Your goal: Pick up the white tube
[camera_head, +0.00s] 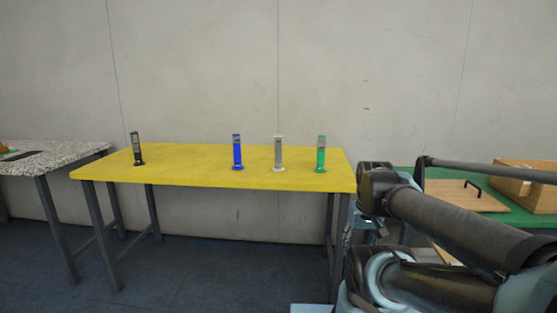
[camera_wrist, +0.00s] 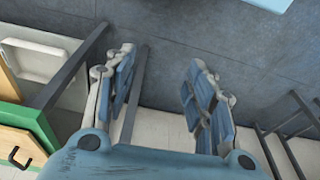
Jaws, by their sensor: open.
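The white tube (camera_head: 278,154) stands upright on the yellow table (camera_head: 210,178), between a blue tube (camera_head: 237,152) and a green tube (camera_head: 320,155). A black tube (camera_head: 137,149) stands upright near the table's left end. My gripper (camera_wrist: 163,58) is open and empty in the wrist view, its two fingers apart over the grey floor. None of the tubes shows in the wrist view. In the head view my arm is at the right, off the table's right end, and I cannot make out the fingers there.
A speckled table (camera_head: 55,157) stands at the left. A green-topped table (camera_head: 415,172) at the right holds a wooden board (camera_head: 455,196) with a black handle and a cardboard box (camera_head: 540,190). The yellow table is mostly clear around the tubes.

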